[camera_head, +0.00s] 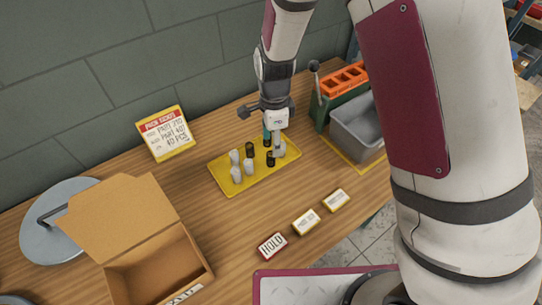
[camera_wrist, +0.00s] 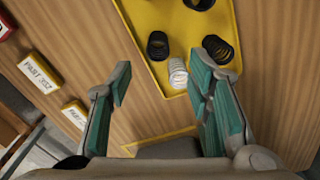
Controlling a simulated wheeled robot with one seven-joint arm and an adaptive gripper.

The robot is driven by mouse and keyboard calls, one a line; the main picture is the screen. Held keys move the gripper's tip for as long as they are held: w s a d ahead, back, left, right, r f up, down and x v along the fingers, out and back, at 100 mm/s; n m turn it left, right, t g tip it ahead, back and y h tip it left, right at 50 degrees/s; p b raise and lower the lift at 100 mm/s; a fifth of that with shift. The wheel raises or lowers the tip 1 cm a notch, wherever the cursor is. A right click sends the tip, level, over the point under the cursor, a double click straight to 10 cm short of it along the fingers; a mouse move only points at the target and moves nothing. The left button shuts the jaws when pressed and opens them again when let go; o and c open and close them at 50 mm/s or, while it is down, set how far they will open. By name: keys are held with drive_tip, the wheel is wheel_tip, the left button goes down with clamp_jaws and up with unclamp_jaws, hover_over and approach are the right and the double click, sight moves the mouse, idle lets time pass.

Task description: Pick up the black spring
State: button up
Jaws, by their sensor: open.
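A yellow tray (camera_head: 223,183) lies on the wooden table and holds black springs and several whitish ones. One black spring (camera_head: 250,149) stands near the tray's middle, and another black spring (camera_head: 271,160) stands nearer the front edge. My gripper (camera_head: 274,141) points down over the tray's right part and partly hides springs there. In the wrist view my gripper (camera_wrist: 163,72) is open, with nothing between its teal pads. A black spring (camera_wrist: 158,45) and a white spring (camera_wrist: 178,73) show ahead of the fingertips. Another black spring (camera_wrist: 218,48) is near the right finger. A dark spring is cut off at the top.
A grey bin (camera_head: 352,130) and a green holder with an orange top (camera_head: 343,82) stand to the right. Small label blocks (camera_head: 305,222) lie in front of the tray. An open cardboard box (camera_head: 150,255) and a sign (camera_head: 166,133) are to the left.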

sight(271, 154)
drive_tip(key=shift+s+a+f+b, duration=0.1)
drive_tip(key=shift+a+f+b, duration=0.1)
drive_tip(key=shift+f+b, duration=1)
drive_tip(key=shift+s+a+f+b, duration=0.15)
drive_tip(key=shift+f+b, duration=0.35)
drive_tip(key=shift+f, duration=1.3)
drive_tip(key=shift+w, duration=0.1)
drive_tip(key=shift+c, duration=0.5)
clamp_jaws()
